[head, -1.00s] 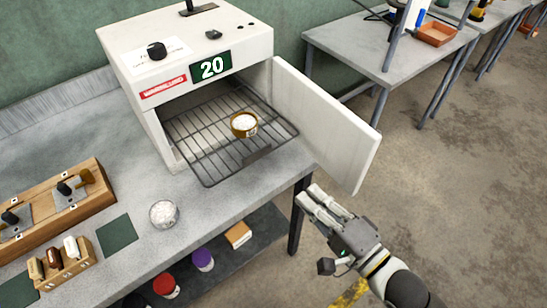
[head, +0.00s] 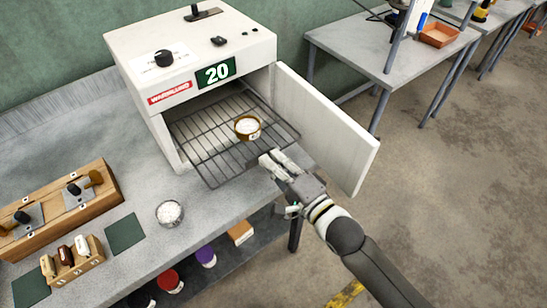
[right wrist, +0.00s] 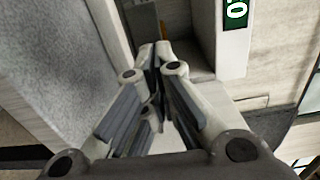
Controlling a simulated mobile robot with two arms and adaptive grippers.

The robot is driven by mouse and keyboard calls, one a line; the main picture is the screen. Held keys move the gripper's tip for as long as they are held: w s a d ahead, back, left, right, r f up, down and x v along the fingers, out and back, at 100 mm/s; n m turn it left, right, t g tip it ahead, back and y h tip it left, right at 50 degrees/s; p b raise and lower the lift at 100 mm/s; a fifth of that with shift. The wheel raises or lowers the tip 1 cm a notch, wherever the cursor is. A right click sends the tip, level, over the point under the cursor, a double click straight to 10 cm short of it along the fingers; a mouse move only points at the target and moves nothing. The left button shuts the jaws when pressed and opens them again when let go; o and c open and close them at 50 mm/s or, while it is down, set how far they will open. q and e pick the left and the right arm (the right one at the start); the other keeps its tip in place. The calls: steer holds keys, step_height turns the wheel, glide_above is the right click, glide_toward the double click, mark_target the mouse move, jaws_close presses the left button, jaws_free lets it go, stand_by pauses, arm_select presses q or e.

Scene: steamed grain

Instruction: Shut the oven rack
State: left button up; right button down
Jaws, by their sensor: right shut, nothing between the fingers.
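The white oven (head: 130,50) stands on the grey bench with its door (head: 325,125) swung wide open to the right. Its dark wire rack (head: 208,160) is pulled partly out of the opening. A small brown bowl (head: 247,128) of white grain sits on the rack. My right gripper (head: 270,162) is shut and empty at the rack's front edge, near its right part. I cannot tell whether it touches the rack. The right wrist view shows its fingertips (right wrist: 157,50) together. My left gripper is out of view.
The open door stands just right of my right gripper. A glass dish of white grain (head: 170,212), a dark green mat (head: 125,233) and wooden holders (head: 72,262) are on the bench, left and front. Coloured-lid jars stand on a shelf below.

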mark_target(237, 121)
steer(key=shift+w+a, duration=0.1)
stand_by(0.3)
steer(key=b+x, duration=0.3)
steer(key=x, duration=1.3)
steer(key=shift+w+a+f, duration=0.1)
steer(key=shift+w+a, duration=0.05)
steer(key=shift+w, duration=0.1)
steer(key=shift+w+a, duration=0.2)
steer(key=shift+w, duration=0.05)
steer(key=shift+r, duration=0.3)
steer(key=shift+r, duration=0.15)
